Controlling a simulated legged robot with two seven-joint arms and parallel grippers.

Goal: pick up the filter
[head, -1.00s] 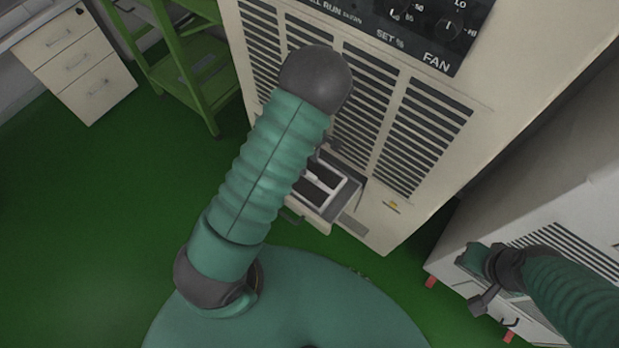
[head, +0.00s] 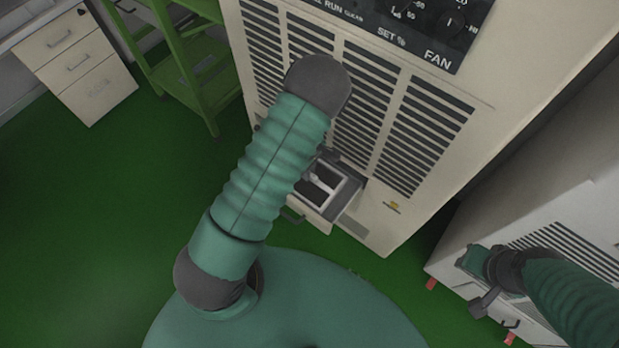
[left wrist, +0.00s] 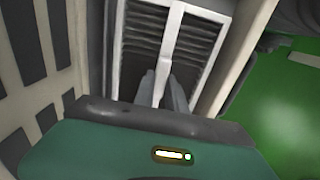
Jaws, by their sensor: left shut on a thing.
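The filter (head: 341,186) is a pale frame with dark slatted panels in the open drawer (head: 348,207) low on the beige machine. In the left wrist view the filter (left wrist: 197,45) has a white bar down its middle. My left gripper (left wrist: 161,92) is shut on this bar, one dark finger on each side. In the head view my left arm hides most of this gripper. My right gripper (head: 480,303) is at the lower right, away from the filter; its jaw gap is unclear.
The beige machine (head: 480,130) with vents and a fan panel rises behind the drawer. A white vented unit (head: 570,235) stands at the right. A green shelf (head: 195,75) and a white drawer cabinet (head: 85,65) are at upper left. The green floor (head: 90,210) at left is clear.

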